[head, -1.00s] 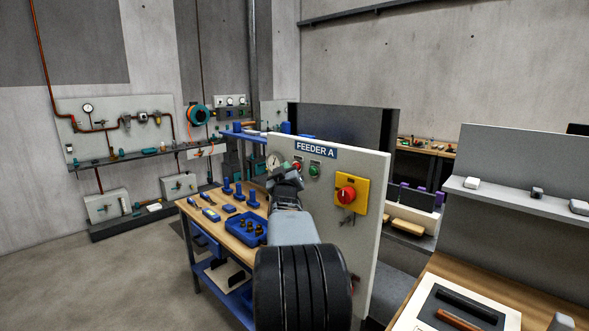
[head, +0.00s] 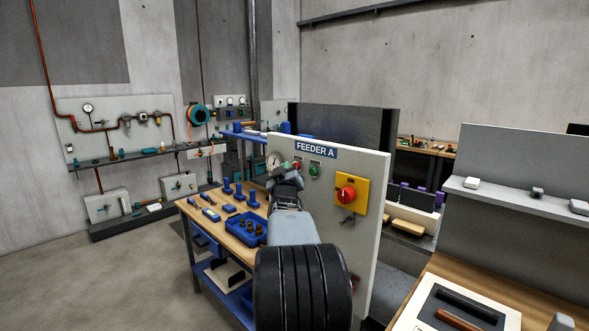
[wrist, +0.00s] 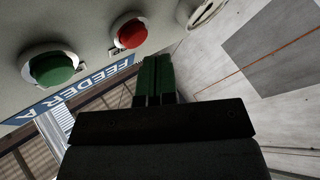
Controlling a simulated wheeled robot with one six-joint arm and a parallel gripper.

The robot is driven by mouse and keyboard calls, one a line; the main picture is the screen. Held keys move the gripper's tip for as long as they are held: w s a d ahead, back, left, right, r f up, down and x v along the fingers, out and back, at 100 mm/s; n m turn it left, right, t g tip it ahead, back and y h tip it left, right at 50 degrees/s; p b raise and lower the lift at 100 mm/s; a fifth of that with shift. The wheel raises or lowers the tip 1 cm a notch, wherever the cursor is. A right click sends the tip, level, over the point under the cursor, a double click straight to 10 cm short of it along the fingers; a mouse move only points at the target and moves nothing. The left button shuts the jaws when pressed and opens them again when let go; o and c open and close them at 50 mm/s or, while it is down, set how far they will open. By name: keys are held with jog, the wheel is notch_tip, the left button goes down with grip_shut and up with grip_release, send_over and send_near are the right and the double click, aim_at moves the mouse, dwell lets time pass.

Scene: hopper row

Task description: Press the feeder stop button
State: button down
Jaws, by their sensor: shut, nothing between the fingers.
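The FEEDER A panel (head: 370,165) is a light upright board with a blue name sign (head: 316,150). A small red button (head: 297,166) sits below the sign, with a green button (head: 314,171) to its right. My gripper (head: 277,170) is in front of the panel, close by the red button; the arm hides part of the panel. In the wrist view the red button (wrist: 131,32) and green button (wrist: 52,68) stand out from the panel. My gripper's fingers (wrist: 153,62) are shut and empty, below and right of the red button. I see no contact with it.
A yellow plate with a red rotary switch (head: 347,193) is on the panel's right, and a round gauge (head: 273,161) on its left. A workbench (head: 205,225) with blue parts stands left of the panel. Another bench (head: 470,275) is at the right. The floor at left is clear.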

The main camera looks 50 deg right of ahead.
jog(key=shift+d, duration=0.15)
jog(key=shift+d+b, duration=0.3)
jog(key=shift+b, duration=0.05)
jog(key=shift+d, duration=0.45)
dwell(0.7)
jog(key=shift+a+b, duration=0.2)
jog(key=shift+b, duration=0.15)
jog(key=shift+a+b, duration=0.4)
jog(key=shift+a, duration=0.3)
jog(key=shift+w+a+b, duration=0.2)
jog(key=shift+a+b, duration=0.35)
jog(key=shift+a, duration=1.95)
